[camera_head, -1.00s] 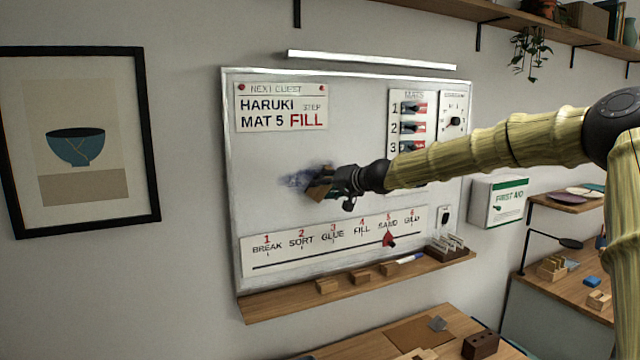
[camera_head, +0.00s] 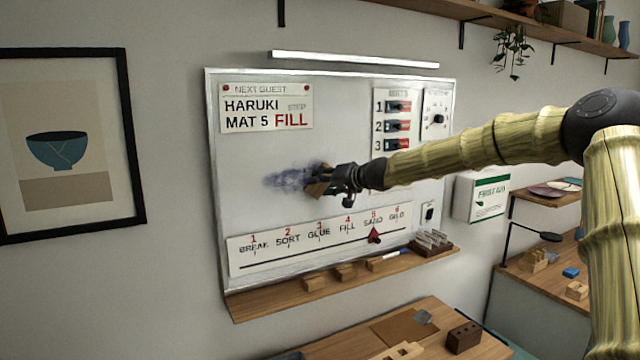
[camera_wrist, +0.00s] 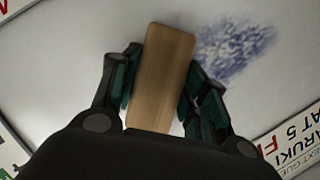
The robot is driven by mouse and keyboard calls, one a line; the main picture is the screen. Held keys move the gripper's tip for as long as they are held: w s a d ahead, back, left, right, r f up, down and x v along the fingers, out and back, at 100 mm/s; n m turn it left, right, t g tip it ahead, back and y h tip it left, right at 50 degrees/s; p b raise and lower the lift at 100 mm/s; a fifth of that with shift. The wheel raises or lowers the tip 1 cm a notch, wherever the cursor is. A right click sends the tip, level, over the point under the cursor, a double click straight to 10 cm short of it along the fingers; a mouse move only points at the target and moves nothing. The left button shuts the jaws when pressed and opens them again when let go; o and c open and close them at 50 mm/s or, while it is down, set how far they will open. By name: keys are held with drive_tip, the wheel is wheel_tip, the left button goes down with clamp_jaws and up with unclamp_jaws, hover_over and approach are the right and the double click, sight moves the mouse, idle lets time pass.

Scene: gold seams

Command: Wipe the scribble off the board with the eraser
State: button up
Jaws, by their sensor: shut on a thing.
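The whiteboard (camera_head: 340,220) hangs on the wall. The scribble (camera_head: 286,179) is a blue-purple smudge left of the board's middle; in the wrist view the scribble (camera_wrist: 236,44) shows to the right of the eraser. The eraser (camera_wrist: 163,75) has a wooden back and sits between my fingers. My gripper (camera_head: 325,185) is shut on the eraser at the right end of the scribble, close to the board; my gripper also shows in the wrist view (camera_wrist: 163,88). The eraser's wiping face is hidden, so I cannot tell whether it touches the board.
A guest card (camera_head: 265,106) is above the scribble and a step strip (camera_head: 320,240) below it. Mat switches (camera_head: 397,125) are on the upper right. A wooden ledge (camera_head: 280,297) under the board holds small wooden blocks, a marker and a rack (camera_head: 432,243). Bare board surrounds the scribble.

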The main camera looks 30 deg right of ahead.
sight(287, 182)
drive_tip(key=shift+d, duration=1.3)
drive_tip(key=shift+w+r, duration=0.1)
drive_tip(key=shift+r, duration=0.75)
drive_tip(key=shift+a+f+b, duration=0.15)
drive_tip(key=shift+a+b, duration=0.45)
drive_tip(key=shift+b, duration=0.15)
drive_tip(key=shift+a+r+b, duration=0.2)
drive_tip(key=shift+a+b, duration=0.65)
drive_tip(key=shift+a, duration=0.3)
drive_tip(key=shift+s+a+f+b, duration=0.1)
drive_tip(key=shift+a+b, duration=0.9)
drive_tip(key=shift+a, duration=0.3)
drive_tip(key=shift+s+a+f+b, duration=0.1)
drive_tip(key=shift+a+b, duration=0.9)
drive_tip(key=shift+a, duration=0.3)
drive_tip(key=shift+a+r+b, duration=0.15)
drive_tip(key=shift+a+b, duration=0.3)
drive_tip(key=shift+a, duration=0.5)
drive_tip(key=shift+a+b, duration=0.4)
drive_tip(key=shift+a, duration=0.25)
drive_tip(key=shift+a+b, duration=0.35)
drive_tip(key=shift+a, duration=0.65)
